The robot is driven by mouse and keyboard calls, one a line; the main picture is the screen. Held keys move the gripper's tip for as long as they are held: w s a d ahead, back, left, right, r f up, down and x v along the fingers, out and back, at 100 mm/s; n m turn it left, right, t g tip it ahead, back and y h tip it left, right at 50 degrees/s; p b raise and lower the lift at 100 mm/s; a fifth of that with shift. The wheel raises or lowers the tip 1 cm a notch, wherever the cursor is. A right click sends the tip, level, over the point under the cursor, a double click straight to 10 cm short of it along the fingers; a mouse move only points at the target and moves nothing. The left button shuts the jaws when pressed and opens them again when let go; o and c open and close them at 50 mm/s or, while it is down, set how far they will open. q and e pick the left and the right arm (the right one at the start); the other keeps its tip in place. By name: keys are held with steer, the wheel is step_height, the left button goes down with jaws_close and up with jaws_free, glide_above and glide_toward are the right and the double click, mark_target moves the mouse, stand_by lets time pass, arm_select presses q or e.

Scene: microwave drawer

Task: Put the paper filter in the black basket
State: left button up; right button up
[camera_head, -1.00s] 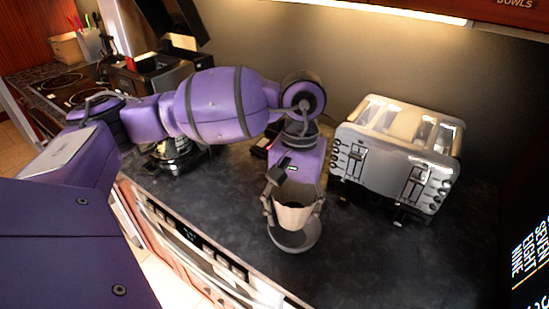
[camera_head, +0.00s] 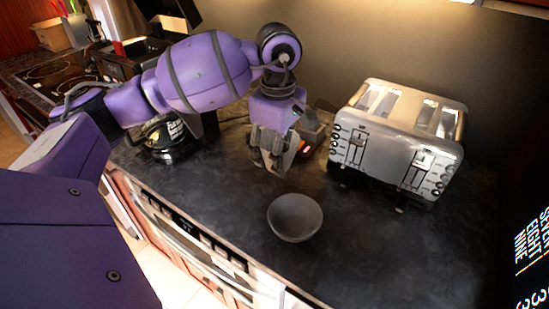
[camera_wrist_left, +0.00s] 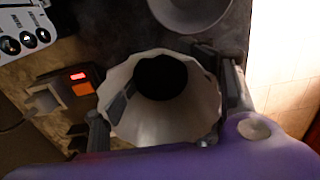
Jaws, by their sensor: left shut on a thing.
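My left gripper (camera_head: 275,160) is shut on the white paper filter (camera_head: 291,152), above the counter and behind the bowl. In the left wrist view the fluted filter (camera_wrist_left: 140,118) opens toward the camera, between the two fingers of my left gripper (camera_wrist_left: 165,100). A round dark patch shows at its bottom. The coffee machine (camera_head: 158,52) stands at the back left, with a raised black part (camera_head: 172,12). I cannot clearly make out the black basket. My right gripper is not in view.
A grey bowl (camera_head: 292,219) sits on the dark counter (camera_head: 385,245); it also shows in the wrist view (camera_wrist_left: 190,10). A chrome toaster (camera_head: 395,140) stands on the right. A small device with a red display (camera_head: 308,145) is behind the gripper. The right front counter is clear.

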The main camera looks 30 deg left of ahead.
arm_select(q)
steer(key=w+a+f, duration=0.1)
steer(key=w+f, duration=0.1)
steer(key=w+a+f, duration=0.1)
steer(key=w+f, duration=0.2)
steer(key=w+a+f, duration=0.2)
steer(key=shift+w+f, duration=0.15)
steer(key=shift+w, duration=0.2)
steer(key=shift+w+f, duration=0.15)
steer(key=shift+f, duration=0.1)
step_height(320, 180, down, 3)
steer(key=shift+a, duration=0.1)
steer(key=shift+f, duration=0.2)
steer(key=o, duration=1)
steer(key=shift+o, duration=0.2)
